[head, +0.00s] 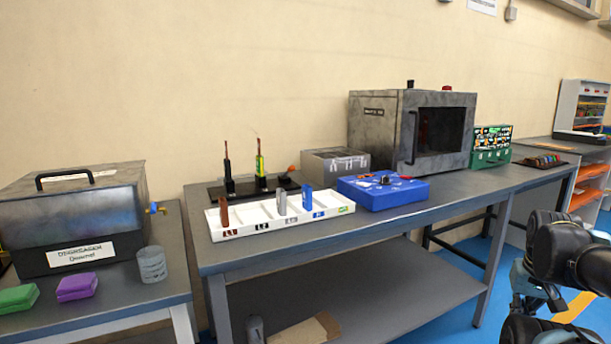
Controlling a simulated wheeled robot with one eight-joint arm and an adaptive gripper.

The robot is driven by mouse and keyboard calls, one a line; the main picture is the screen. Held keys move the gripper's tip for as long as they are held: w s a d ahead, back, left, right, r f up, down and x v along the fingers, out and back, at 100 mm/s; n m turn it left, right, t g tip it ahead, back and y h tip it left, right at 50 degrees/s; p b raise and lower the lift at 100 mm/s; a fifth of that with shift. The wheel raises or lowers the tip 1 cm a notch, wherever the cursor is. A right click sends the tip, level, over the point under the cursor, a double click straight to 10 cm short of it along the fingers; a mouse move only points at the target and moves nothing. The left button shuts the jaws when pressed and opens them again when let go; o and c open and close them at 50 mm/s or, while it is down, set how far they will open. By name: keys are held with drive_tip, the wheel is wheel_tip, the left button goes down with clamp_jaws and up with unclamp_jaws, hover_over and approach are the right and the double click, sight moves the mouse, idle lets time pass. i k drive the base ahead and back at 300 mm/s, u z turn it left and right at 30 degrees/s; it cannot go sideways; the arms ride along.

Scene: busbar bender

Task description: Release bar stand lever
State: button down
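A low black stand (218,191) sits at the back of the middle table, behind the white tray. Two upright bars rise from it: a copper-brown one (227,165) with a black lower part and a yellow-green one (260,164), also dark at its base. An orange knob (291,168) shows at the stand's right end. It may belong to the lever, but the lever's shape is too small to make out. My arm (565,250) is at the lower right, well away from the stand. Its finger opening cannot be made out there.
The white tray (235,233) holds several upright pieces in front of the stand. A blue box (385,196), a grey box (337,162) and a grey machine (440,100) stand to its right. A metal case (75,215) is on the left table. Blue floor is open at front right.

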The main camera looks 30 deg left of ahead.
sight(291, 169)
drive_tip(key=u, duration=0.05)
drive_tip(key=k, duration=1.25)
drive_tip(key=u, duration=1.1)
drive_tip(key=i, duration=1.05)
